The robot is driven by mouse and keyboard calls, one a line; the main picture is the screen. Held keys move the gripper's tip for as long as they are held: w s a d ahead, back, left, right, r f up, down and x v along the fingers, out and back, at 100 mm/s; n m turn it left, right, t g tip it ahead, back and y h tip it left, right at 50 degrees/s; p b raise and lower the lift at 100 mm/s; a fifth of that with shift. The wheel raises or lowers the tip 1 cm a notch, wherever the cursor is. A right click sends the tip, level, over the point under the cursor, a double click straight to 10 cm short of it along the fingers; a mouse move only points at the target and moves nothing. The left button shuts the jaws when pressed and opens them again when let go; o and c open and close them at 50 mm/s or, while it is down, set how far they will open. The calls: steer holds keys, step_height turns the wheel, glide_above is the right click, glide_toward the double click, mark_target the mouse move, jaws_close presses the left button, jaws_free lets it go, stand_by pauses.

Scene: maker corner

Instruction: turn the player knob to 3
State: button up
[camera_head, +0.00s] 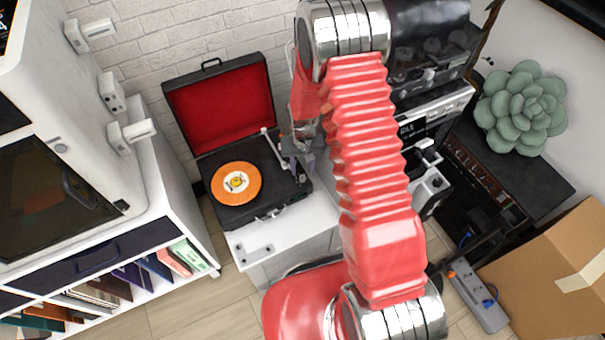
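The record player (232,212) is a black suitcase type with its red-lined lid (222,105) raised. An orange record (236,184) with a pale label lies on it. The tonearm (273,147) is at the right of the record. My gripper (297,165) is small and grey in this view, at the right side of the player's deck, pointing down. I cannot tell whether it touches the player or whether its fingers are open. No knob is clearly visible; the gripper covers part of the deck's right side. My red arm hides what lies to the right of the player.
The player stands on a white cabinet (262,240) against a white brick wall. A white shelf unit (170,215) with records and a white machine (70,150) stand left. Right are stacked devices (432,105), a succulent (521,107), a power strip (476,296) and a cardboard box (550,275).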

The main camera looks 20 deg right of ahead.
mark_target(303, 177)
steer(key=shift+f, duration=2.05)
steer(key=shift+c, duration=0.2)
jaws_close()
